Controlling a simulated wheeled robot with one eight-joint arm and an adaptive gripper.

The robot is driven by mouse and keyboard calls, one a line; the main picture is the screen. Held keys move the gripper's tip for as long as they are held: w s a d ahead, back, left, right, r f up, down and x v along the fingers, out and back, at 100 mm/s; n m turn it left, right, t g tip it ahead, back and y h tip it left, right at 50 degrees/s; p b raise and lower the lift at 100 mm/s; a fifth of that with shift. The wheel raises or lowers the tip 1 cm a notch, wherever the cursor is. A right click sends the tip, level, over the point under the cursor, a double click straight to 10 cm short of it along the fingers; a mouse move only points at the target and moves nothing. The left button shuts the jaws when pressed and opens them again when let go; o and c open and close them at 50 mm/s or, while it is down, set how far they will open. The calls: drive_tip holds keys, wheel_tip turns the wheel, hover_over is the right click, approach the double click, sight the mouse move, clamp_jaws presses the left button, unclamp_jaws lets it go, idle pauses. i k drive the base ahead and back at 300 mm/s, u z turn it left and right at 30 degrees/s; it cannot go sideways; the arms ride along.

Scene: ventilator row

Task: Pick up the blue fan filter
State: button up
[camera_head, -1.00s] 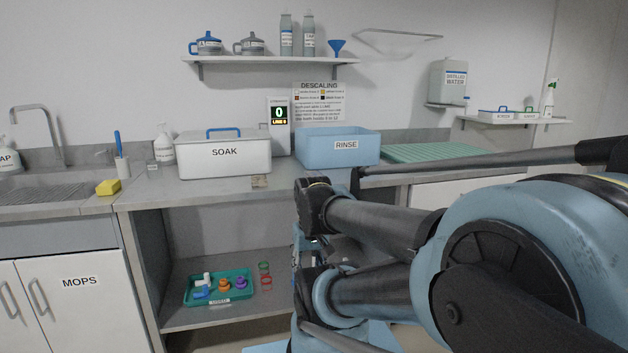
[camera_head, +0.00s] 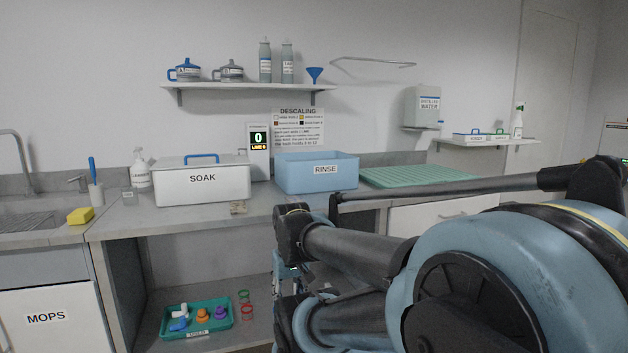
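I cannot pick out a fan filter for certain. A small blue piece (camera_head: 180,324) lies in the teal tray (camera_head: 228,330) on the low shelf under the counter. A white piece (camera_head: 180,311), an orange piece (camera_head: 203,315) and a purple piece (camera_head: 221,313) lie in the same tray. My arm fills the lower right. What seems to be my gripper (camera_head: 287,268) shows small and partly hidden behind the arm links, right of the tray and apart from it. Its fingers cannot be made out.
A green ring (camera_head: 244,297) and a red ring (camera_head: 247,313) stand right of the tray. Above, the counter holds a white SOAK box (camera_head: 203,180), a blue RINSE bin (camera_head: 335,173) and a green ribbed mat (camera_head: 415,177). The cabinet's left side wall (camera_head: 115,280) bounds the low shelf.

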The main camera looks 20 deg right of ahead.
sight(296, 199)
drive_tip(key=z, duration=2.25)
drive_tip(key=i, duration=0.45)
drive_tip(key=u, duration=1.7)
